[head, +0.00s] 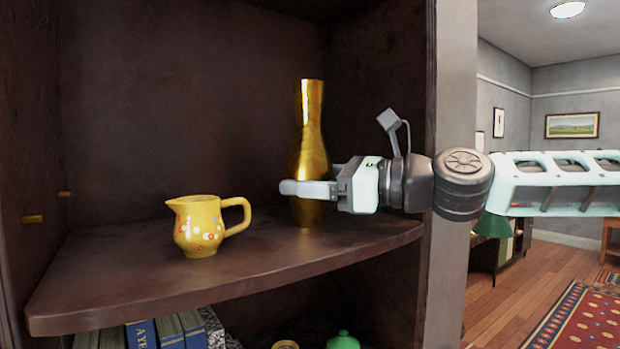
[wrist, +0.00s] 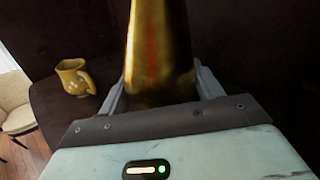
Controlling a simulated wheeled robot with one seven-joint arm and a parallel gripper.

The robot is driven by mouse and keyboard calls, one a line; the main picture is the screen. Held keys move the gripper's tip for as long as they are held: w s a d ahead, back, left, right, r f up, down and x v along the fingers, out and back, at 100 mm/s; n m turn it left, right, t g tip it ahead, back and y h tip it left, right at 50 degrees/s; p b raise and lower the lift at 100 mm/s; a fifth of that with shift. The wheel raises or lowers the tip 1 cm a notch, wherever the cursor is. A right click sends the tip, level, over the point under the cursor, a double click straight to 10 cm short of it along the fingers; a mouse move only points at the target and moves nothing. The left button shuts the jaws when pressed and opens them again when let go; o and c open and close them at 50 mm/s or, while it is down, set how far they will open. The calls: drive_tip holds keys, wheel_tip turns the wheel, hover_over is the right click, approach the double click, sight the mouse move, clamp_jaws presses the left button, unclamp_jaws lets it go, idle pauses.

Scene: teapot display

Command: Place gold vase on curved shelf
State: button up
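The tall gold vase (head: 310,130) is upright over the right part of the dark curved shelf (head: 130,285). Its base looks to be at the shelf surface, but I cannot tell whether it rests there or is just above it. My gripper (head: 307,190) reaches in from the right at the vase's lower body. In the wrist view, one finger of my gripper (wrist: 160,85) lies against each side of the vase (wrist: 160,50). The fingers appear shut on it. The far side of the vase is hidden.
A yellow floral pitcher (head: 200,228) stands on the shelf left of the vase, with its handle towards it. The cabinet's side panel (head: 425,120) is close to my arm. Books (head: 165,332) and a green lidded pot (head: 343,341) are below. Shelf between pitcher and vase is bare.

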drive_tip(key=o, duration=0.4)
drive_tip(key=shift+c, duration=0.2)
drive_tip(key=shift+r, duration=0.2)
drive_tip(key=b+v, duration=0.3)
drive_tip(key=v, duration=0.7)
drive_tip(key=shift+d+f+b, duration=0.15)
drive_tip(key=shift+d+b, duration=0.2)
drive_tip(key=shift+d, duration=0.05)
drive_tip(key=shift+s+d, duration=0.35)
drive_tip(key=shift+d, duration=0.2)
